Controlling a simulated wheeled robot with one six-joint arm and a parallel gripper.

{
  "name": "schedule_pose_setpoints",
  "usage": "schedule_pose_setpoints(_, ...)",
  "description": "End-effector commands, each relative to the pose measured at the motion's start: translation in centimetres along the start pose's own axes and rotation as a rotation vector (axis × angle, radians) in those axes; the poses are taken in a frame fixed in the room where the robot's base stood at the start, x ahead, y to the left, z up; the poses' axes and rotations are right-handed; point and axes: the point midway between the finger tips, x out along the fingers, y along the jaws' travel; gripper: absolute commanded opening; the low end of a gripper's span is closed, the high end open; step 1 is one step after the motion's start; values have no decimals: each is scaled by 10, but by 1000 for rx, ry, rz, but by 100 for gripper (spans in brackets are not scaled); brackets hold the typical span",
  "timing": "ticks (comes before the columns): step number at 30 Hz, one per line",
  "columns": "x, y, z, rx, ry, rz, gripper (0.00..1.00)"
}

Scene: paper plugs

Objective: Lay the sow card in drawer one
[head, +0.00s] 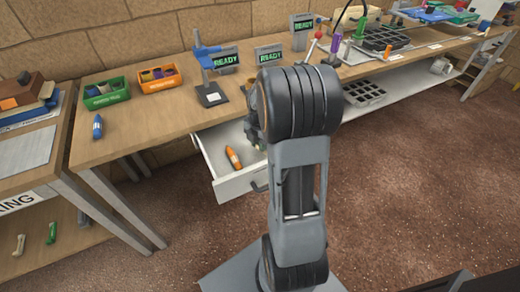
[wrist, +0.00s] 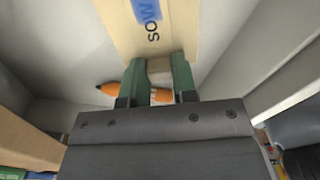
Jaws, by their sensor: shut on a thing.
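My gripper (wrist: 159,66) has green fingers and is shut on the card's near end. The card extends away from the fingers, over the pale drawer interior. The open white drawer (head: 238,186) is under the workbench in the head view. My gripper (head: 257,146) is in or just over it, partly hidden by my arm. The card is not clear in the head view. I cannot tell whether it touches the drawer floor.
An orange tool (head: 233,157) lies in the drawer's left part; it also shows below the card in the wrist view (wrist: 108,89). The bench (head: 150,112) above holds a green bin (head: 107,95), an orange bin (head: 160,80) and a blue stand (head: 210,92). Drawer walls are close around my gripper.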

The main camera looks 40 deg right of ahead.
Motion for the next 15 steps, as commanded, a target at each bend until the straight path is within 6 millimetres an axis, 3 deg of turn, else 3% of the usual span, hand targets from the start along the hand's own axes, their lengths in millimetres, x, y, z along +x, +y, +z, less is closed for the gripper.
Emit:
schedule_pose_setpoints(6,30,0,0,0,1,-1,4)
schedule_pose_setpoints(15,31,0,0,0,0,0,4)
